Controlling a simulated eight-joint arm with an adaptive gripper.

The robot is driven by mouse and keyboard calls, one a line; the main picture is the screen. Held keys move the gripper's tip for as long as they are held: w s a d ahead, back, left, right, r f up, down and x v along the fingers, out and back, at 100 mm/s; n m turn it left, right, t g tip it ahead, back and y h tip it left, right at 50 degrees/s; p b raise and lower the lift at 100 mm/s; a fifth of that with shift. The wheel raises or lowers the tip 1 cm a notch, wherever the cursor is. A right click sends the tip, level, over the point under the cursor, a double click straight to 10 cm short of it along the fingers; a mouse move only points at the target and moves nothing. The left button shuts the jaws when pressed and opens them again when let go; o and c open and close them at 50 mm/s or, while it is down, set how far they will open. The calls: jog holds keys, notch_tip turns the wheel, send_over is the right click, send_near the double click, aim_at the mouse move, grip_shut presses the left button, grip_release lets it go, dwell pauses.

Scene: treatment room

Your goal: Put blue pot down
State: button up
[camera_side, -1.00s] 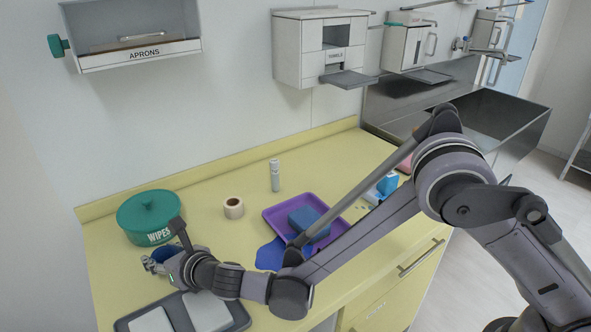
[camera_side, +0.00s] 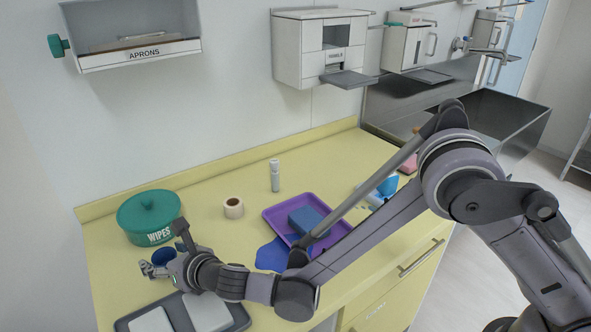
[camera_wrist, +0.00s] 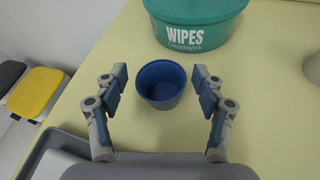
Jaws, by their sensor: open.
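The blue pot (camera_wrist: 163,85) is a small round open cup, upright on the yellow worktop in the wrist view. It lies between the two spread fingers of my gripper (camera_wrist: 160,92), with a clear gap on each side. In the side view the pot (camera_side: 163,257) shows partly behind my gripper (camera_side: 160,268), just in front of the green wipes tub. My gripper is open and holds nothing.
The green wipes tub (camera_side: 149,217) stands close behind the pot. A grey tray (camera_side: 236,316) with pale pads is in front. A tape roll (camera_side: 233,208), a spray bottle (camera_side: 275,176) and a purple tray (camera_side: 338,228) stand to the right.

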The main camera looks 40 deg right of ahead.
jog(key=v, duration=1)
jog(key=shift+s+d+r, duration=0.25)
jog(key=shift+s, duration=0.1)
jog(key=d+r+m+g+h, duration=0.1)
jog(key=d+r+m+h, duration=0.15)
jog(key=d+m, duration=0.7)
jog(key=d+r+m+g+h, duration=0.1)
jog(key=d+r+m+h, duration=0.15)
jog(key=d+m, duration=0.7)
jog(key=s+d+m+g, duration=0.3)
jog(key=s+d+m, duration=1.3)
jog(key=d+m, duration=0.2)
jog(key=shift+s+f+m+g, duration=0.15)
jog(key=shift+s+m+g, duration=0.05)
jog(key=shift+m+g, duration=0.25)
